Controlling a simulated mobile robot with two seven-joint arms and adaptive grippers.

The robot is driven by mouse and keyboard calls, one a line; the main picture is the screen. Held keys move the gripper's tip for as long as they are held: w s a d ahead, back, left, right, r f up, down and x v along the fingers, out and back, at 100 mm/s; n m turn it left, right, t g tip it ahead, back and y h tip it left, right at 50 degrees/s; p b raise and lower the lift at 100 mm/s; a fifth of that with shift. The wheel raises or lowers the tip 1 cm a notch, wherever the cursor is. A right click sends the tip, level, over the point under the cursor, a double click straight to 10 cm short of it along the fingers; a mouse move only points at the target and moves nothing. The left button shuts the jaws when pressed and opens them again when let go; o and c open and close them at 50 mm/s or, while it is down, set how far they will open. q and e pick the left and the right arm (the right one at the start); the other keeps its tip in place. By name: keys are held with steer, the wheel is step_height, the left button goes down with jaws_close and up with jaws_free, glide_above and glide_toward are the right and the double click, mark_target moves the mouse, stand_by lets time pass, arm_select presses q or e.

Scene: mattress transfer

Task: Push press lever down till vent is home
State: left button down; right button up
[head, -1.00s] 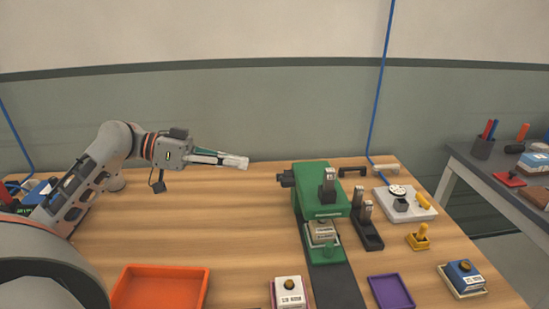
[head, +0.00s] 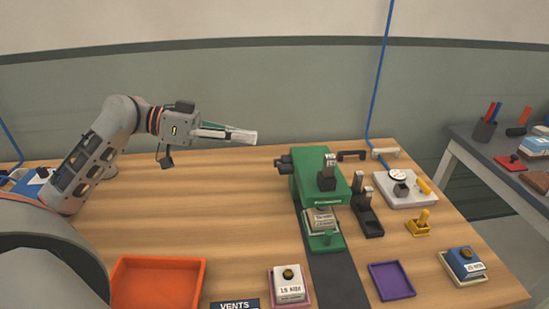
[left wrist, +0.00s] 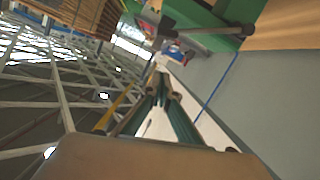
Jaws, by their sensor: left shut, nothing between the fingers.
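The green press (head: 333,187) stands at the right-centre of the bench. A dark lever piece (head: 284,164) sticks out from its left side. In the left wrist view the lever shows as a dark bar (left wrist: 205,38) in front of the green body. A pale block, apparently the vent (head: 321,219), sits in the green holder at the press's front; how deep it is seated I cannot tell. My left gripper (head: 253,137) is shut and empty, above and left of the lever, apart from it. Its closed fingers also show in the left wrist view (left wrist: 163,82). My right gripper is not in view.
An orange tray (head: 203,288), a block on a pink tray (head: 289,304), a purple tray (head: 392,283) and a blue block (head: 466,263) stand along the front. A black stand (head: 368,221) is right of the press. The bench (head: 215,205) left of the press is clear.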

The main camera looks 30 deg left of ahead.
arm_select(q)
glide_above(281, 167)
steer(key=a, duration=0.3)
steer(key=f, duration=0.1)
steer(key=shift+s+d+f, duration=0.1)
steer(key=shift+d+f, duration=0.15)
steer(key=shift+f, duration=0.5)
steer(key=shift+w+d+f, duration=0.1)
steer(key=shift+d+f, duration=0.1)
steer(key=shift+f, duration=0.5)
steer(key=shift+s+d+f, duration=0.1)
steer(key=shift+d+f, duration=0.15)
steer(key=shift+f, duration=0.5)
steer(key=shift+f, duration=0.1)
